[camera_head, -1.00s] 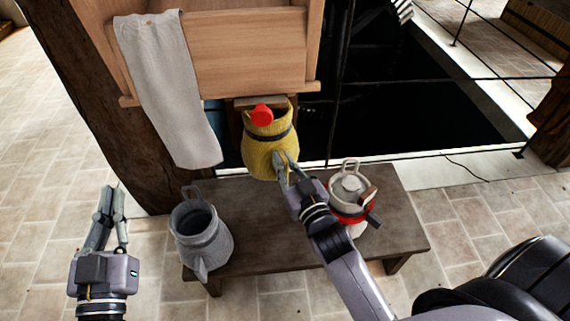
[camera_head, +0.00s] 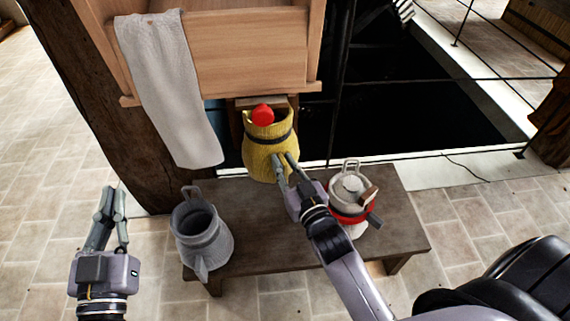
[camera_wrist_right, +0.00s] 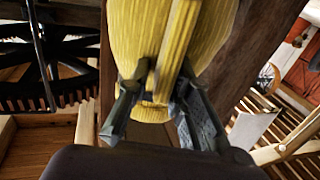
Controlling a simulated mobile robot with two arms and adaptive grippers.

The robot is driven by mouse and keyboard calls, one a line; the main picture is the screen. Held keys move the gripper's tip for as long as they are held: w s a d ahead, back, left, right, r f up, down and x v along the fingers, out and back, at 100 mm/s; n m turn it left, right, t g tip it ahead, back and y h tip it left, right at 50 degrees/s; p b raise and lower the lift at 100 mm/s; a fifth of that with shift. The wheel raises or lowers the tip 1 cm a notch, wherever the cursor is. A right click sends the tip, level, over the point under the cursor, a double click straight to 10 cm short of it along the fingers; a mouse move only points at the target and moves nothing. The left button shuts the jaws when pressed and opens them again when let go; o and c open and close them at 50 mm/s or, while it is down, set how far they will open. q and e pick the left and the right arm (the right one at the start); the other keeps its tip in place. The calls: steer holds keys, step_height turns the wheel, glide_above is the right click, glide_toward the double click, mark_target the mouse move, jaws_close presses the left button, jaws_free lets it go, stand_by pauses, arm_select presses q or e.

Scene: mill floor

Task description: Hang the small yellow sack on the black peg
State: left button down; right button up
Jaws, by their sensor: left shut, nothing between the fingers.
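The small yellow sack (camera_head: 268,158), with a dark band round its neck, is upright in front of the wooden post below the bin. A red round knob (camera_head: 262,115) shows at its open mouth; whether the sack hangs from it I cannot tell. I make out no black peg. My right gripper (camera_head: 285,160) is at the sack's lower front, its fingers spread. In the right wrist view the yellow sack (camera_wrist_right: 145,35) fills the top, and a yellow strip runs between the parted fingers. My left gripper (camera_head: 113,192) is shut and empty at the left, away from the sack.
A grey jug (camera_head: 205,245) stands on the left of the dark bench (camera_head: 270,235). A white and red lantern-like vessel (camera_head: 350,205) stands on its right, close to my right arm. A pale cloth (camera_head: 175,100) hangs over the wooden bin (camera_head: 250,60). A dark pit lies behind.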

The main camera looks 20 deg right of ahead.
steer(key=o, duration=0.3)
steer(key=shift+s, duration=0.1)
